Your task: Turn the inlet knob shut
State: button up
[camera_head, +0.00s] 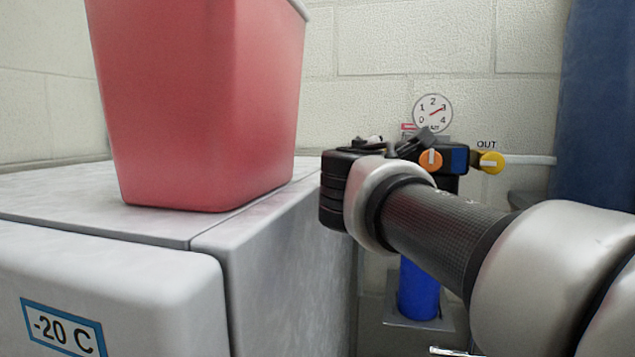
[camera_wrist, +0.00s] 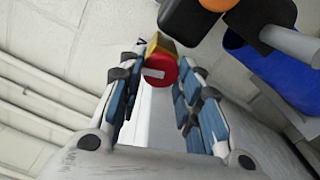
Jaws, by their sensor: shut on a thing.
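The inlet knob (camera_wrist: 160,70) is red with a white bar on its face and a yellow body behind it, seen in the wrist view. My gripper (camera_wrist: 163,62) has its two blue-padded fingers on either side of the knob and is shut on it. In the head view my wrist and gripper hide the inlet knob.
A white freezer (camera_head: 270,260) marked -20 C stands at the left, close to my wrist. A red bin (camera_head: 200,100) sits on it. A blue filter bowl (camera_head: 418,290) hangs below the head. A blue curtain-like surface (camera_head: 600,110) is at the right.

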jog(key=shift+m+b, duration=1.65)
jog(key=shift+m, duration=0.25)
jog(key=shift+r, duration=0.1)
jog(key=o, duration=1)
jog(key=shift+o, duration=0.2)
jog(key=v, duration=1.2)
